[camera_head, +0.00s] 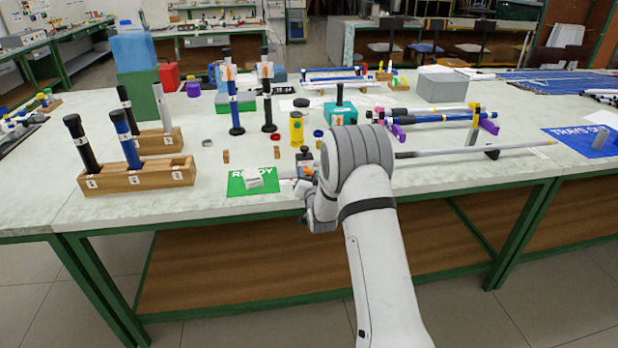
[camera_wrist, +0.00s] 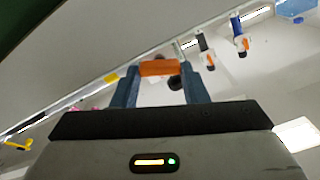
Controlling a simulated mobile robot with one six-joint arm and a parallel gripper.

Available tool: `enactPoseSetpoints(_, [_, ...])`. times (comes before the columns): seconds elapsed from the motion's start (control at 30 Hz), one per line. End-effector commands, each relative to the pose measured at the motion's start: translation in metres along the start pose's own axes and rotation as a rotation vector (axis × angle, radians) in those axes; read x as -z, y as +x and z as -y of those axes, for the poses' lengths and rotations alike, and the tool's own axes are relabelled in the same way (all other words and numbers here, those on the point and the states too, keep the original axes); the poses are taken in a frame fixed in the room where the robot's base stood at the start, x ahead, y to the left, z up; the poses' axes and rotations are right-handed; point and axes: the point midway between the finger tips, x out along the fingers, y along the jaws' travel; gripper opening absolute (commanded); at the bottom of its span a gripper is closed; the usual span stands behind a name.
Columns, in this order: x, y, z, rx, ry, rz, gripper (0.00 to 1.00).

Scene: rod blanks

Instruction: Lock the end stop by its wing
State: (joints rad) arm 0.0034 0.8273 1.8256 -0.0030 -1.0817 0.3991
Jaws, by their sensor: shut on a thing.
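My gripper (camera_wrist: 165,75) is shut on an orange wing (camera_wrist: 160,68), one blue-grey finger at each end of it. A dark rounded part (camera_wrist: 175,83) shows just beyond the wing, between the fingers; I cannot tell whether it belongs to the end stop. In the head view the orange wing (camera_head: 306,171) is a small patch beside my gripper, near the front edge of the bench. The rest of the end stop is largely hidden by my arm. I cannot tell the wing's turn angle.
A green mat (camera_head: 240,187) with a pale block lies left of my gripper. A wooden rack (camera_head: 125,180) with rods stands farther left. A long grey rod (camera_head: 450,151) runs right from behind my arm. A yellow cylinder (camera_head: 296,128) stands behind my gripper.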

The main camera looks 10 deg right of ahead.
Motion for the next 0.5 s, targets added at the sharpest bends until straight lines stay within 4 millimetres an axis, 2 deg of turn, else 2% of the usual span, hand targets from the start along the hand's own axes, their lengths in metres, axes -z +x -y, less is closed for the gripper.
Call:
enactPoseSetpoints(0.03, [0.0006, 0.0002, -0.0002, 0.000, 0.000, -0.001, 0.17])
enactPoseSetpoints(0.07, [0.0007, 0.0002, -0.0002, 0.000, 0.000, -0.001, 0.41])
enactPoseSetpoints(0.1, [0.0007, 0.0002, -0.0002, 0.000, 0.000, -0.001, 0.45])
enactPoseSetpoints(0.3, [0.0004, 0.0001, -0.0003, 0.000, -0.001, -0.001, 0.61])
enactPoseSetpoints(0.5, [0.0003, 0.0001, -0.0003, 0.000, -0.001, -0.001, 0.62])
